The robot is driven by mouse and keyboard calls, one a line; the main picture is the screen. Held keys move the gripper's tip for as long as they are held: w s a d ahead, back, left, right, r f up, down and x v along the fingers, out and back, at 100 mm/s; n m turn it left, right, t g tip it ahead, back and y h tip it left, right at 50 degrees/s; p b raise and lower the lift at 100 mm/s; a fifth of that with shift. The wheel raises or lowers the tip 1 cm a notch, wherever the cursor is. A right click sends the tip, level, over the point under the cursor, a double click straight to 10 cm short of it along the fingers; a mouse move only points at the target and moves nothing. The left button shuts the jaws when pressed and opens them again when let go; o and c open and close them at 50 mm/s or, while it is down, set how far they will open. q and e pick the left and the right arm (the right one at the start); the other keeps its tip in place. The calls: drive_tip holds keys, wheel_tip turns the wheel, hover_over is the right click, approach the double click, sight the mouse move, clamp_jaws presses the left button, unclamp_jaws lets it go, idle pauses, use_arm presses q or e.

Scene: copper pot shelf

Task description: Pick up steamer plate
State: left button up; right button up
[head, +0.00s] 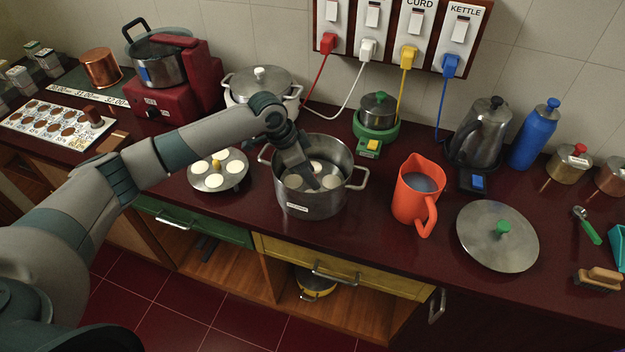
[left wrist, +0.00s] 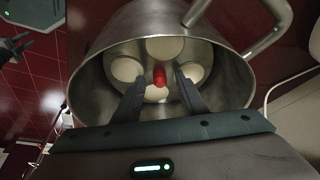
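The steel steamer pot (head: 312,207) stands on the counter, open at the top. Inside it lies a round steamer plate (left wrist: 158,92) with pale round cakes and a red knob (left wrist: 160,76) at its middle. My left gripper (left wrist: 160,84) reaches down into the pot. Its two fingers are apart, one on each side of the red knob, and no contact with it shows. A second steamer plate (head: 218,183) with pale cakes and a yellow knob sits on the counter left of the pot. My right gripper (left wrist: 22,44) seems to show small at the left wrist view's edge.
An orange jug (head: 417,194) stands close right of the pot, and a lid with a green knob (head: 503,227) lies beyond it. A lidded white pot (head: 260,85) is behind left. A small pot (head: 378,110) sits on a green burner behind. Cords hang from the wall switches.

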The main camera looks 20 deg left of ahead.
use_arm(q)
drive_tip(key=shift+c, duration=0.3)
use_arm(e)
drive_tip(key=shift+a, duration=0.1)
use_arm(q)
clamp_jaws()
use_arm(e)
drive_tip(key=shift+a, duration=0.3)
